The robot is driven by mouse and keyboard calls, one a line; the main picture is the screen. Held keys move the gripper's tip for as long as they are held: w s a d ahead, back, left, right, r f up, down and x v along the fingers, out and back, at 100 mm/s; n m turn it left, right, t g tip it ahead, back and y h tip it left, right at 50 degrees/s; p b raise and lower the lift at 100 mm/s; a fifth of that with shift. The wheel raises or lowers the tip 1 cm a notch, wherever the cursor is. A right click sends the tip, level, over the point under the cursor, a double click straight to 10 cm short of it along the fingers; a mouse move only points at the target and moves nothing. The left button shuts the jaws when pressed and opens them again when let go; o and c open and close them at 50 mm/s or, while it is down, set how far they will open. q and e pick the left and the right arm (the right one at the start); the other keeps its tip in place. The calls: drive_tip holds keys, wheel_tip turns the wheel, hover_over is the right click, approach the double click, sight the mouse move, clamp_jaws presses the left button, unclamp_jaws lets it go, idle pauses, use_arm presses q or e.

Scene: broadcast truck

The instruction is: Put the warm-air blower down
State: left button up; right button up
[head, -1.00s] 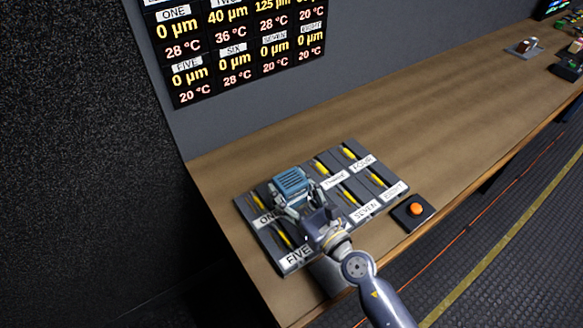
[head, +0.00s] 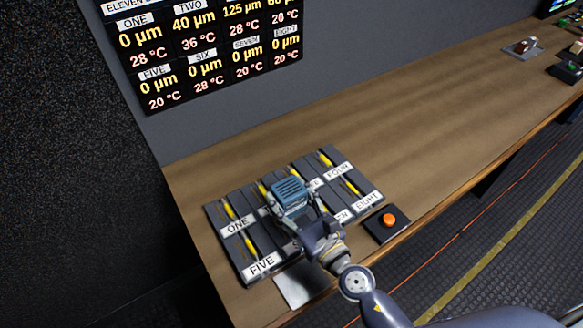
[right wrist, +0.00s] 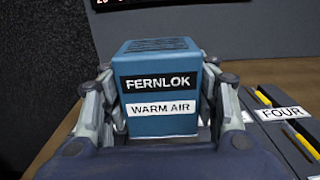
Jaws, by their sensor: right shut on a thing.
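The warm-air blower (head: 290,192) is a blue box with a ridged top. In the right wrist view the blower (right wrist: 160,92) shows the labels FERNLOK and WARM AIR. My right gripper (head: 296,208) is shut on it, with a finger on each side. In the head view the blower covers the middle of the dark slotted board (head: 213,212), hiding some slots and labels. I cannot tell the gap between blower and board. My left gripper is not in view.
The board holds yellow-marked strips with number labels. An orange button (head: 389,220) on a black base sits at its right. A silver plate (head: 300,285) lies at the bench's front edge. A readout panel (head: 200,50) hangs on the wall.

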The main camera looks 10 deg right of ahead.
drive_tip(key=shift+w+d+r, duration=0.1)
drive_tip(key=shift+w+d, duration=0.1)
drive_tip(key=shift+w, duration=0.45)
drive_tip(key=shift+w+d, duration=0.15)
drive_tip(key=shift+w, duration=0.45)
drive_tip(key=w, duration=0.3)
drive_tip(key=w+d+b, duration=0.1)
drive_tip(key=w, duration=0.1)
drive_tip(key=w+d+f, duration=0.1)
drive_tip(key=w, duration=0.2)
drive_tip(key=shift+w+d+f, duration=0.1)
drive_tip(key=shift+w, duration=0.2)
drive_tip(key=w+f+b, duration=0.1)
drive_tip(key=w+d+f+b, duration=0.1)
drive_tip(key=b, duration=0.1)
drive_tip(key=w+f+b, duration=0.1)
drive_tip(key=w, duration=0.1)
drive_tip(key=shift+d+f+b, duration=0.2)
drive_tip(key=shift+d+b, duration=0.1)
drive_tip(key=shift+f, duration=0.25)
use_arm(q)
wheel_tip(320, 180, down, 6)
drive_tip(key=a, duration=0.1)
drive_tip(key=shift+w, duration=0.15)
use_arm(e)
drive_tip(key=shift+r, duration=0.1)
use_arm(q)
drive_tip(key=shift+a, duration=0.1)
